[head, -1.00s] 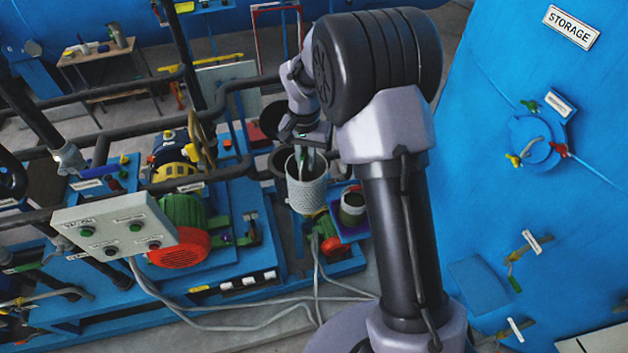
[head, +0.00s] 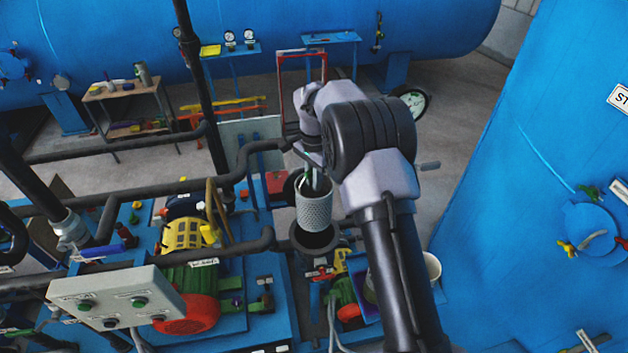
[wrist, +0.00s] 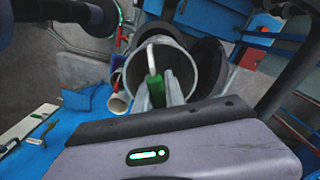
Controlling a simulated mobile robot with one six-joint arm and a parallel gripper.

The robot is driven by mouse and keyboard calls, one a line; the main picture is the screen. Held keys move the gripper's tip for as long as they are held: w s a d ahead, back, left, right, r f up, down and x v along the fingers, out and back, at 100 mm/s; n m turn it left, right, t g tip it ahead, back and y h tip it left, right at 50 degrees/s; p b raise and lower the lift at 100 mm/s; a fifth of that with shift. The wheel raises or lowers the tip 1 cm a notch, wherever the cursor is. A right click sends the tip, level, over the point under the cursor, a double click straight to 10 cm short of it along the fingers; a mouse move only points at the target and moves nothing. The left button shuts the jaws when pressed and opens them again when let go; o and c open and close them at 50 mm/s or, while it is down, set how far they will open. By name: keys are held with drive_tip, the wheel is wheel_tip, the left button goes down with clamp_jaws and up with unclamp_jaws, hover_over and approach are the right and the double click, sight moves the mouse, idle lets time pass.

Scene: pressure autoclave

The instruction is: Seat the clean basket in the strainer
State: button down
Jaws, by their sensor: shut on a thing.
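The clean basket (head: 315,208) is a light grey perforated cylinder, upright or nearly so in the head view. My gripper (head: 317,180) is shut on its handle, which shows a green part (wrist: 157,92) in the wrist view. The strainer (head: 314,241) is a dark round body with an open mouth. The basket's lower end overlaps the strainer's far rim in the head view; I cannot tell how high it hangs above it. In the wrist view the basket's open rim (wrist: 190,62) faces me, and dark round shapes lie behind it.
A dark pipe (head: 200,248) runs left of the strainer, beside a motor with a red end (head: 190,316). A blue tray holding a cup and a pale container (head: 433,266) are at the right, partly behind my arm. A control box (head: 115,297) stands front left.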

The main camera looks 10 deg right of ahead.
drive_tip(key=f+b, duration=0.1)
drive_tip(key=f, duration=0.1)
drive_tip(key=f+b, duration=0.1)
drive_tip(key=b, duration=0.1)
drive_tip(key=f+b, duration=0.2)
drive_tip(key=shift+s+f, duration=0.35)
drive_tip(key=shift+s, duration=0.05)
drive_tip(key=shift+b, duration=0.4)
idle(1.4)
